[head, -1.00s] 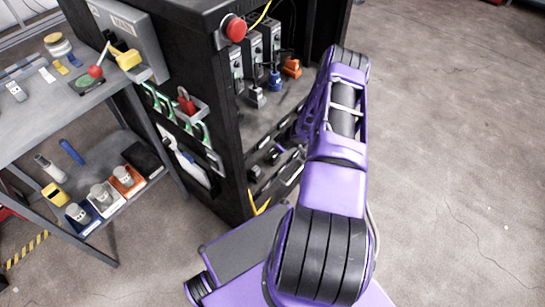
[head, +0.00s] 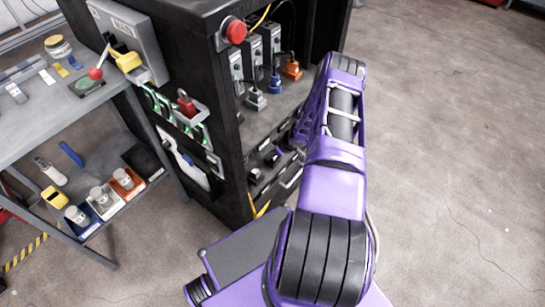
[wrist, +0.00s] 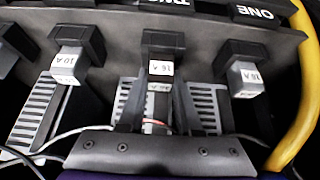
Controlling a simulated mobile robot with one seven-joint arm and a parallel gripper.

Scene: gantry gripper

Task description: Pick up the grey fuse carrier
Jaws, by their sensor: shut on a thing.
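In the wrist view, several fuse carriers with black handles sit in a row along a dark panel. The middle one, the grey fuse carrier (wrist: 160,87), bears "16 A" labels and stands in line with my gripper (wrist: 161,112). My gripper is shut on it, with a finger at each side of its lower part. The carrier's lower end is partly hidden by my gripper's body. In the head view, my arm reaches into the lower part of the black cabinet (head: 222,165), and my fingertips are hidden there.
A carrier labelled "10 A" (wrist: 66,68) stands to the left and another labelled "16 A" (wrist: 244,80) to the right. A yellow tube (wrist: 303,90) curves along the right side. A grey bench (head: 50,110) stands left of the cabinet; the floor at right is clear.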

